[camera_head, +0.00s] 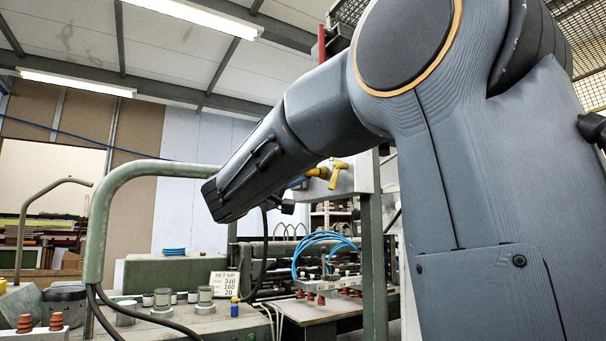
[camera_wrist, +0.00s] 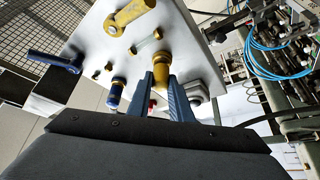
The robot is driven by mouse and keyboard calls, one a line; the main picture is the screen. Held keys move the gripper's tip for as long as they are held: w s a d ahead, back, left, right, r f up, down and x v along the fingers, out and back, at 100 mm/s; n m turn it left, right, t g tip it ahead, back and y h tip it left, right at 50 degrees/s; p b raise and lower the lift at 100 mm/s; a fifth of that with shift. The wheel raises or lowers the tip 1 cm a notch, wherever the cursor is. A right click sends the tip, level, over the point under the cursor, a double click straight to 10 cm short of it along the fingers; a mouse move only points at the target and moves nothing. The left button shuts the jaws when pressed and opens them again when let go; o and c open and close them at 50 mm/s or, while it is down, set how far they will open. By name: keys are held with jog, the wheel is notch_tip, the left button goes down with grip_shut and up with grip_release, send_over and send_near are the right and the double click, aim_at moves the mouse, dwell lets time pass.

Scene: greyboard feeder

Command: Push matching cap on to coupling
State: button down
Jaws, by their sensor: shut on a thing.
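In the wrist view my gripper (camera_wrist: 161,80) has its two blue fingers around a yellow cap-like piece (camera_wrist: 162,68). The piece is against or just in front of a light grey plate (camera_wrist: 195,45); I cannot tell whether it is seated on a coupling there. A grey hex fitting (camera_wrist: 196,93) is right of the fingers. In the head view the plate (camera_head: 352,190) is partly hidden behind my arm, and I cannot make out my fingers.
A green bent pipe (camera_head: 95,220) stands at left with black hoses. A bench (camera_head: 200,322) holds jars and a set-up card (camera_head: 224,284).

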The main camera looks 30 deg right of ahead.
jog(key=shift+d, duration=0.15)
jog(key=c, duration=1.5)
grip_release()
jog(key=b+v, duration=0.3)
jog(key=v, duration=0.4)
jog(key=shift+s+a+f+b, duration=0.1)
jog(key=shift+a+f+b, duration=0.1)
jog(key=shift+a+b, duration=0.15)
